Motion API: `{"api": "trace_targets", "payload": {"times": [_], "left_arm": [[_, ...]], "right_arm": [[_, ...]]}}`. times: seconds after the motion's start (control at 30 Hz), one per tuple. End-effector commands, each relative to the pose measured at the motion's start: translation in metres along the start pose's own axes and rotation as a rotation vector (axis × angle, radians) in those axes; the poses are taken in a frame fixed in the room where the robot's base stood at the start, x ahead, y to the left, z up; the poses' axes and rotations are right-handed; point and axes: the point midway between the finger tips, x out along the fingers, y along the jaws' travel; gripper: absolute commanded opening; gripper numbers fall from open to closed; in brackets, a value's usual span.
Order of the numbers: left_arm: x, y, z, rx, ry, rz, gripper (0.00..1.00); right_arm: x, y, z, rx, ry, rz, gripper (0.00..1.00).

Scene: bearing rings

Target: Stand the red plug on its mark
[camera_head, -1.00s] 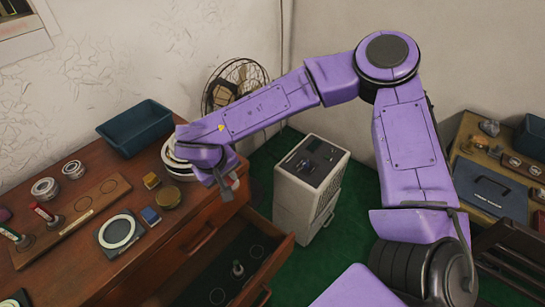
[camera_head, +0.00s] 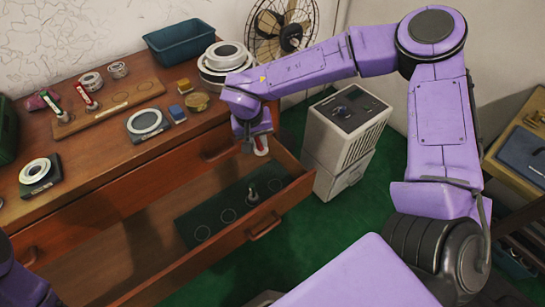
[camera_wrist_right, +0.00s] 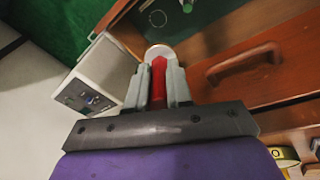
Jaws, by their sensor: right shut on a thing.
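My right gripper (camera_head: 256,140) is shut on a red plug (camera_wrist_right: 158,82), held in the air above the far right end of the open drawer (camera_head: 112,270). In the right wrist view the plug's red shaft lies between the fingers (camera_wrist_right: 158,88), with its pale round base (camera_wrist_right: 160,53) beyond the fingertips. A dark green mat (camera_head: 195,215) in the drawer carries several pale ring marks, including one (camera_head: 227,214) that is empty. Another plug (camera_head: 252,194) stands on the mat. Which ring is the red plug's mark I cannot tell. My left gripper is out of view.
On the desk a wooden rack (camera_head: 120,103) holds a green-handled plug (camera_head: 56,108) and another red-handled plug (camera_head: 85,98). White rings (camera_head: 225,55) are stacked near the blue bin (camera_head: 180,42). A pale cabinet (camera_head: 345,125) stands right of the drawer.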

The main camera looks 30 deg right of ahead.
Motion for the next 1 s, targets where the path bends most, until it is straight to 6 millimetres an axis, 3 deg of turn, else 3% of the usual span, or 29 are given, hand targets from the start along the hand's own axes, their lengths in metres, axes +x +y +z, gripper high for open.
{"api": "trace_targets", "payload": {"times": [0.03, 0.2, 0.33, 0.47, 0.67, 1.0], "left_arm": [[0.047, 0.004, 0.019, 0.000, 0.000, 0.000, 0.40], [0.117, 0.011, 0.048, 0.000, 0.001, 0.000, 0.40], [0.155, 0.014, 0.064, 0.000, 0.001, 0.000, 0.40], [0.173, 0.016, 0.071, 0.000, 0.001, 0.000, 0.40], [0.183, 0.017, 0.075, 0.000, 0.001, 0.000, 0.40], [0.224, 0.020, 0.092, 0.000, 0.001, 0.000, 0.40]], "right_arm": [[0.057, -0.002, 0.000, 0.070, -0.022, -0.013, 0.00], [0.156, 0.006, -0.007, 0.316, -0.095, -0.057, 0.00], [0.211, 0.014, -0.013, 0.475, -0.135, -0.083, 0.00], [0.239, 0.020, -0.018, 0.572, -0.156, -0.097, 0.00], [0.252, 0.022, -0.019, 0.612, -0.165, -0.103, 0.00], [0.285, 0.017, -0.014, 0.609, -0.165, -0.102, 0.00]]}}
